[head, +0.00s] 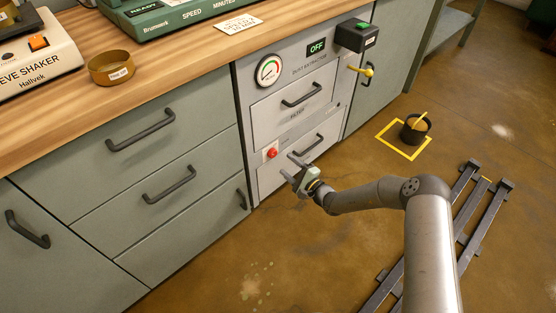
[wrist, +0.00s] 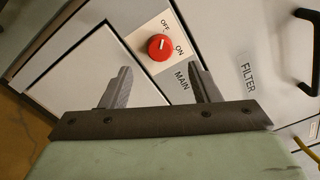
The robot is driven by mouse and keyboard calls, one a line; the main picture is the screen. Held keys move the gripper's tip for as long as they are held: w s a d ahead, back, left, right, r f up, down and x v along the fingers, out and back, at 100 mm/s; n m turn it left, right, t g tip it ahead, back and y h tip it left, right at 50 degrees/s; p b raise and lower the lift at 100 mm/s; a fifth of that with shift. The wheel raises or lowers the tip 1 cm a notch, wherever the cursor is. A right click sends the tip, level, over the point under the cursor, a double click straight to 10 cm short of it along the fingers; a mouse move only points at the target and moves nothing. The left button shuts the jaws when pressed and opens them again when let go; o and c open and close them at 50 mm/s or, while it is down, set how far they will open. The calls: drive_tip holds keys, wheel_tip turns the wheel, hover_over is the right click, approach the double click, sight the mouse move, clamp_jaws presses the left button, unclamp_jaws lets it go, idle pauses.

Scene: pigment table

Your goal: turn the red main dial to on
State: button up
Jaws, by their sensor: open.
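The red main dial (head: 272,152) is a small round knob on the grey front of the dust extractor, beside the lower drawer. In the wrist view the dial (wrist: 158,48) sits on a pale label plate marked OFF, ON and MAIN. A short white mark on the knob points towards OFF. My gripper (head: 288,163) is near the dial in the head view, with its fingers spread. In the wrist view my gripper (wrist: 160,78) is open and empty, and the dial shows just beyond and between its fingertips. No contact is visible.
A dark display (head: 317,48) above reads OFF. A round gauge (head: 268,70), drawer handles (head: 302,95) and a yellow lever (head: 362,70) stick out nearby. A black pot (head: 414,130) stands in a yellow floor square. A metal rail (head: 470,225) lies on the floor at right.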

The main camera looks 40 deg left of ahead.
sight(275, 155)
drive_tip(key=a, duration=0.2)
drive_tip(key=a+b, duration=0.1)
drive_tip(key=a, duration=0.1)
drive_tip(key=w+a, duration=0.1)
drive_tip(key=a, duration=0.1)
drive_tip(key=c, duration=1)
